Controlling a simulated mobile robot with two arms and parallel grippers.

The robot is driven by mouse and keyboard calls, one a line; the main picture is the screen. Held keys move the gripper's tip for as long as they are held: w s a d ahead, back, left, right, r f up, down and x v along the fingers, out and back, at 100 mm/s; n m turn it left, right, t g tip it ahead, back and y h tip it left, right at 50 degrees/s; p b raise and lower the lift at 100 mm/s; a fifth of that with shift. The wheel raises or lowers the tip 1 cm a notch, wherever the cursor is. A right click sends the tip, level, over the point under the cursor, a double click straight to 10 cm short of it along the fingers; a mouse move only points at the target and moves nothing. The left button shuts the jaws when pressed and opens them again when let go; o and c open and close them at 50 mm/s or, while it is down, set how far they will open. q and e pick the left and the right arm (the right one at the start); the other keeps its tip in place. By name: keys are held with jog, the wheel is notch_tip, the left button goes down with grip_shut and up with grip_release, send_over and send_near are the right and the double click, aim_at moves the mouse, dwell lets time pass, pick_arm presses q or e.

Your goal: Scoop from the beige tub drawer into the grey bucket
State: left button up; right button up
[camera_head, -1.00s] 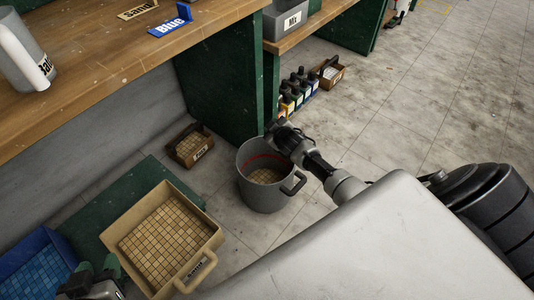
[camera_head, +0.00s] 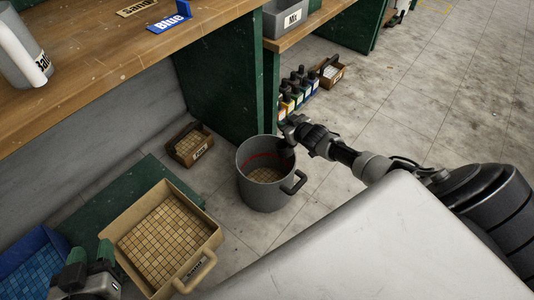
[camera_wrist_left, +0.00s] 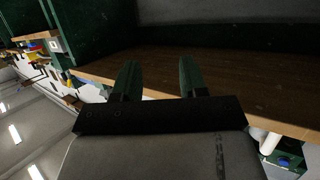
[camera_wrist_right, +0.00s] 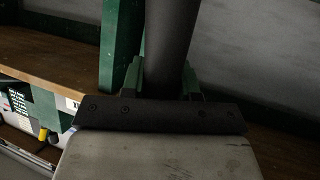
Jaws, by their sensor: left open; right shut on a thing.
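The beige tub drawer (camera_head: 207,226), labelled Sand, holds small beige tiles and stands pulled out at lower left. The grey bucket (camera_head: 266,197) stands upright on the floor right of it, with beige tiles at its bottom and a red line inside. My right gripper (camera_head: 285,126) is above the bucket's far right rim. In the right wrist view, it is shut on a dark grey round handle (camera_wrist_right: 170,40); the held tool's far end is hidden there. My left gripper (camera_head: 90,259) is open and empty, just left of the beige drawer; its fingers also show in the left wrist view (camera_wrist_left: 158,78).
A blue drawer (camera_head: 40,262) of blue tiles is at far left. The wooden bench (camera_head: 110,75) overhangs the left side. Several bottles (camera_head: 297,88) stand beyond the bucket. Floor at right is clear.

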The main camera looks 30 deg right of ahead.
jog(key=shift+d, duration=0.2)
pick_arm(q)
jog(key=shift+w+d+r+t+h, duration=0.25)
jog(key=shift+w+r+t+h, duration=0.05)
jog(key=shift+r+t, duration=0.35)
pick_arm(e)
jog(key=shift+r+p, duration=0.65)
jog(key=shift+r, duration=0.1)
jog(key=shift+r+p, duration=0.55)
jog(key=shift+r, duration=0.05)
jog(key=shift+r+p, duration=0.5)
jog(key=shift+r, duration=0.05)
pick_arm(q)
jog(key=s+a+f+g+y, duration=0.1)
jog(key=s+a+f+g, duration=0.1)
jog(key=s+f+g, duration=0.2)
jog(key=s+a+f+g+y+p, duration=0.1)
jog(key=s+a+f+g+y, duration=0.1)
jog(key=s+g, duration=0.5)
jog(key=shift+s+a+f+n+g, duration=0.35)
jog(key=shift+s+a+f, duration=0.15)
jog(key=shift+s+f, duration=0.3)
pick_arm(e)
jog(key=shift+r, duration=0.6)
jog(key=shift+a, duration=0.1)
